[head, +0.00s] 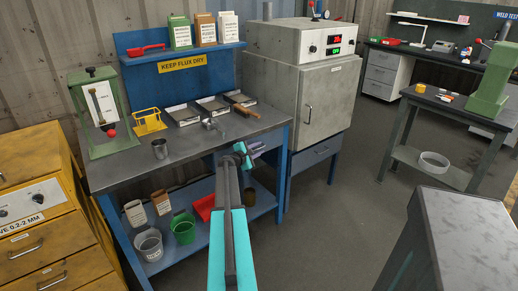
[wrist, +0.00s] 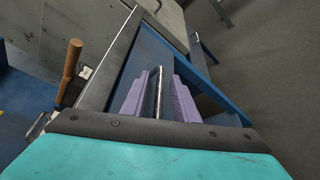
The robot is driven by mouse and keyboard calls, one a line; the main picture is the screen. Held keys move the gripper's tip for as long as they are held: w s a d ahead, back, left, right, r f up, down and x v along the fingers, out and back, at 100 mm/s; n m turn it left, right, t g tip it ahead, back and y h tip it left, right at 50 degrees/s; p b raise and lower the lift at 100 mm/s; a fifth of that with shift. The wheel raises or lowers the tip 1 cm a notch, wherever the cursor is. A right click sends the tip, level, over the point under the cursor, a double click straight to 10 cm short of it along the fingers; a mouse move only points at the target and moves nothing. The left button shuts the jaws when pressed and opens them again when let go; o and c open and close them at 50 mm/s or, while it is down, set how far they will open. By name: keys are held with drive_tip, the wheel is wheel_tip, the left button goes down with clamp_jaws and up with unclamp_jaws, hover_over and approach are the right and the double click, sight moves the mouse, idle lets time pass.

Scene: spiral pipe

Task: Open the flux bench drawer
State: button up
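The flux bench (head: 180,143) has a dark grey top, blue legs and a blue lower shelf. My gripper (head: 258,147), with purple fingers, is at the front of the bench near its right end, just below the top's edge. In the wrist view, my gripper (wrist: 158,95) has its fingers apart on either side of a thin shiny metal bar (wrist: 158,92), which looks like a handle. Dark gaps show between the bar and both fingers. A blue panel (wrist: 135,65) lies behind it.
A grey oven (head: 315,100) on a blue stand with its own drawer (head: 314,157) stands right of the bench. Trays and a wooden-handled brush (head: 240,98) lie on the top. A yellow cabinet (head: 40,200) is at left. Floor right of my arm is partly clear.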

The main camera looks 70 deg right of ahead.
drive_tip(key=shift+c, duration=0.4)
clamp_jaws()
drive_tip(key=shift+f, duration=0.15)
idle(1.0)
